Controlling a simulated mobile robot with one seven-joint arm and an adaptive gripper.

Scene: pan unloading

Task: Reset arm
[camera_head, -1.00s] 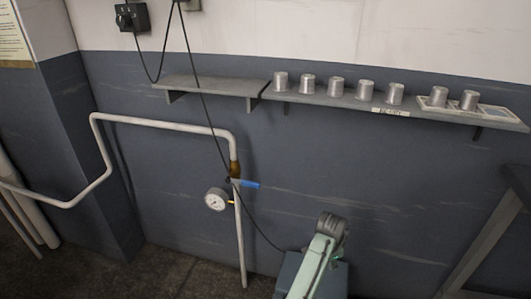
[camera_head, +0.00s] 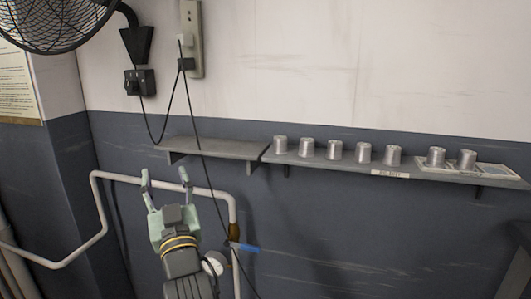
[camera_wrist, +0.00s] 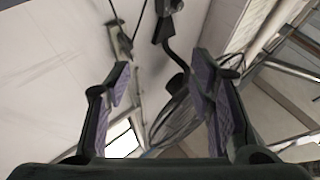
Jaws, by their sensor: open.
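My gripper (camera_head: 165,179) is raised in the head view, in front of the wall and just below the left part of the shelf. Its two fingers point up and stand apart, with nothing between them. In the wrist view my gripper (camera_wrist: 162,85) also shows open and empty, its purple-lined fingers spread, with the wall, cords and a fan behind.
Several metal cylinders (camera_head: 334,150) stand on the right part of the wall shelf (camera_head: 225,148); the left part is bare. A white pipe (camera_head: 98,205) with a blue-handled valve (camera_head: 245,247) runs behind my gripper. A fan (camera_head: 50,20) hangs at upper left; cords dangle from the wall.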

